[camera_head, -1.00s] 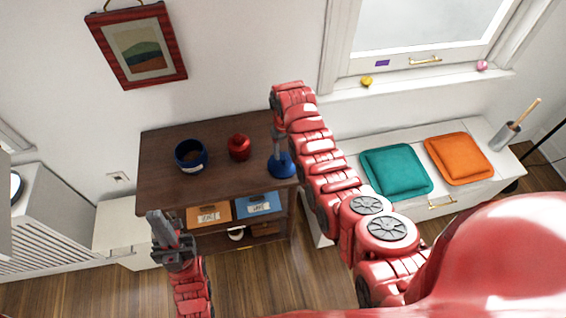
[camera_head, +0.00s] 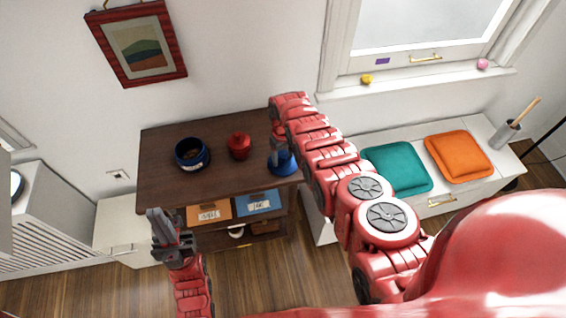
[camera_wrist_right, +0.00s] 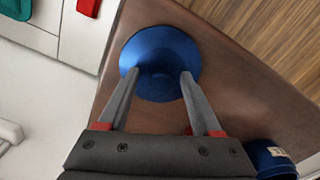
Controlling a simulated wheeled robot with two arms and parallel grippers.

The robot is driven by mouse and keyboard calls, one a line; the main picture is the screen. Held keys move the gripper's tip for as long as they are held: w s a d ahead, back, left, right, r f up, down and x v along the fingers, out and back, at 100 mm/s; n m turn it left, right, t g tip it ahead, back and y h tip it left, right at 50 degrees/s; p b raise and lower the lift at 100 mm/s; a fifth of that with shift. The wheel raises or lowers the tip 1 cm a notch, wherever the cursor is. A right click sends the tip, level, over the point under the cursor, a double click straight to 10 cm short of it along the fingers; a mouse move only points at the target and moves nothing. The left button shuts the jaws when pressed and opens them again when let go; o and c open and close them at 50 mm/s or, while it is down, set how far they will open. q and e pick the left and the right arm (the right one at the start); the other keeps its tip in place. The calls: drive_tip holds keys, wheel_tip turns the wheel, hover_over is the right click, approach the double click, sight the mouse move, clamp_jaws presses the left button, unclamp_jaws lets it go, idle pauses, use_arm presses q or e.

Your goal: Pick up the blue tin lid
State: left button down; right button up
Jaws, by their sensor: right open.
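The blue tin lid (camera_head: 284,165) lies near the right edge of the dark wooden cabinet top. In the right wrist view it is a round blue piece (camera_wrist_right: 160,48) with a darker middle. My right gripper (camera_head: 279,148) is over it and also shows in the right wrist view (camera_wrist_right: 158,76). Its fingers are apart, with the tips overlapping the lid's near part; I cannot tell whether they touch it. My left gripper (camera_head: 165,230) is in front of the cabinet's left side, away from the lid; its finger gap is unclear.
An open blue tin (camera_head: 191,162) and a red object (camera_head: 239,146) stand left of the lid on the cabinet (camera_head: 160,190). Labelled orange (camera_head: 209,212) and blue (camera_head: 258,203) boxes sit on the shelf below. A white bench with teal (camera_head: 397,168) and orange (camera_head: 459,157) cushions is to the right.

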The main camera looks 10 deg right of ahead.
clamp_jaws()
idle(0.3)
drive_tip(key=shift+r, duration=0.1)
